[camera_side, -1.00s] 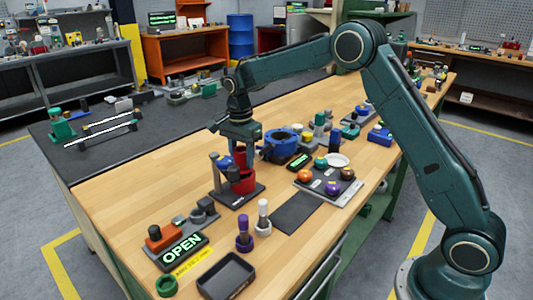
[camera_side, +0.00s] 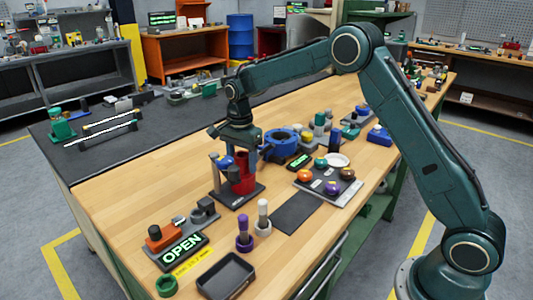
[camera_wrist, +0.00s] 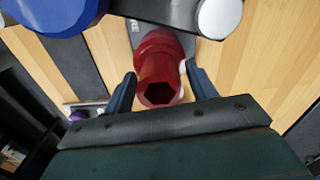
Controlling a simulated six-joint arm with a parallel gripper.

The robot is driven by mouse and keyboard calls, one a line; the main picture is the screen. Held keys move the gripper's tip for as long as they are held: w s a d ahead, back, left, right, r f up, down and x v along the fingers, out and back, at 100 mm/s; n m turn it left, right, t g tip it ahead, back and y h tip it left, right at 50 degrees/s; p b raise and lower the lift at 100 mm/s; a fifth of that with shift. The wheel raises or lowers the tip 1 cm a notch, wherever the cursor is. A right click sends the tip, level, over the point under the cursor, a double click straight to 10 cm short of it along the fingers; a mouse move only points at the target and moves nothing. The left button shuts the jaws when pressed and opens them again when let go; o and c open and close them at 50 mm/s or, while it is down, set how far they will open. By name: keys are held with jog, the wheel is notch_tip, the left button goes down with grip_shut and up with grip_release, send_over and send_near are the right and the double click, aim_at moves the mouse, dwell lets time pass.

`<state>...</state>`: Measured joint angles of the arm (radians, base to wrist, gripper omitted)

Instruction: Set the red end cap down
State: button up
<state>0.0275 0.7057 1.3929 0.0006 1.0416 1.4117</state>
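The red end cap (camera_wrist: 158,78) shows in the wrist view as a red part with a hexagonal socket facing the camera. It stands between the two fingers of my gripper (camera_wrist: 160,76), and narrow gaps seem to show beside it, so the gripper looks open around it. In the side view the red part (camera_side: 243,178) stands upright over a dark base plate (camera_side: 228,196), beneath my gripper (camera_side: 243,158). Its lower end is hard to make out, so I cannot tell exactly what it rests on.
A grey post with a blue part (camera_side: 222,160) stands close left of the red part. A blue round housing (camera_side: 280,145) is just behind to the right. A lit OPEN sign (camera_side: 184,249), a dark tray (camera_side: 226,276) and a dark mat (camera_side: 294,213) lie in front.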

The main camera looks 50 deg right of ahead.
jog(key=shift+o, duration=0.7)
notch_tip(320, 180, up, 14)
dwell(0.4)
dwell(0.5)
